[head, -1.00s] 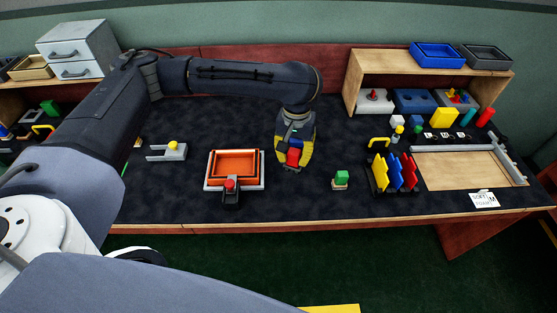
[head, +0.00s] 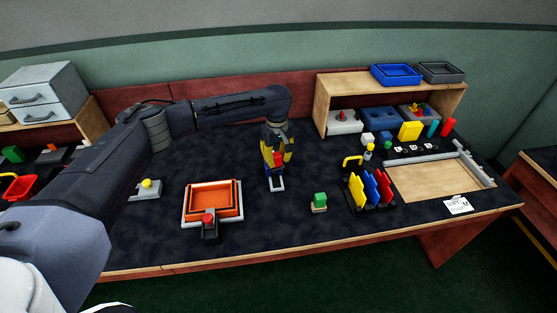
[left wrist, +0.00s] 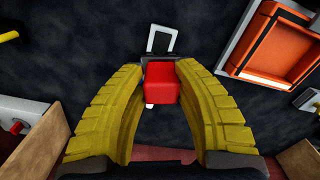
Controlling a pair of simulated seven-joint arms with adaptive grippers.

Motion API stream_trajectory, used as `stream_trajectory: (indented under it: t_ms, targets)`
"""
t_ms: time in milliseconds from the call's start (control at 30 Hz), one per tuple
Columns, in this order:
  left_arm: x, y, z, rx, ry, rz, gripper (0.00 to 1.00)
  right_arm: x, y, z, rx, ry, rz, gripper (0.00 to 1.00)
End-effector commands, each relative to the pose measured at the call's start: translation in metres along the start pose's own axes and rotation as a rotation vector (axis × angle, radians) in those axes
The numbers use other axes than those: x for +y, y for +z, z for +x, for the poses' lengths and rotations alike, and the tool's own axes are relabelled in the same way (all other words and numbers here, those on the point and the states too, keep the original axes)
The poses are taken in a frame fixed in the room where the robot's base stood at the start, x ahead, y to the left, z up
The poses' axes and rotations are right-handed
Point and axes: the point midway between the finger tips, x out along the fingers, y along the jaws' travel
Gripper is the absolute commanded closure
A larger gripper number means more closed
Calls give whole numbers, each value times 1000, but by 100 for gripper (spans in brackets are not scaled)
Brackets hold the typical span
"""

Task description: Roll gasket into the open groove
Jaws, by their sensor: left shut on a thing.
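My left gripper (head: 277,158) is shut on a red-handled tool (head: 278,161). A pale open frame at the tool's lower end shows below the yellow fingers. In the left wrist view the red handle (left wrist: 161,82) sits between the two fingertips, with the dark and white frame beyond it. An orange rectangular tray-like piece (head: 213,198) with a pale outer border lies left of and nearer than the gripper, with a red-knobbed black part (head: 209,225) at its front edge. I cannot tell the gasket or the groove apart there. My right gripper is not in view.
A grey holder with a yellow knob (head: 147,187) stands left. A shelf (head: 325,95) stands at the back right. Dark mat around the gripper is clear.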

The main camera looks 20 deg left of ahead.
Motion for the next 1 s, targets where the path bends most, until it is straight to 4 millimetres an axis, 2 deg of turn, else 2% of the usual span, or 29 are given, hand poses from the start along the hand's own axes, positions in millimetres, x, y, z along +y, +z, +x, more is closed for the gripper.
stream_trajectory:
  t_ms: [533, 1000]
  targets:
    - [0, 1, 44, -1, 0, 1, 97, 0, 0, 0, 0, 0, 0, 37]
    - [0, 0, 54, 0, 0, 2, 97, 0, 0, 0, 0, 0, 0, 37]
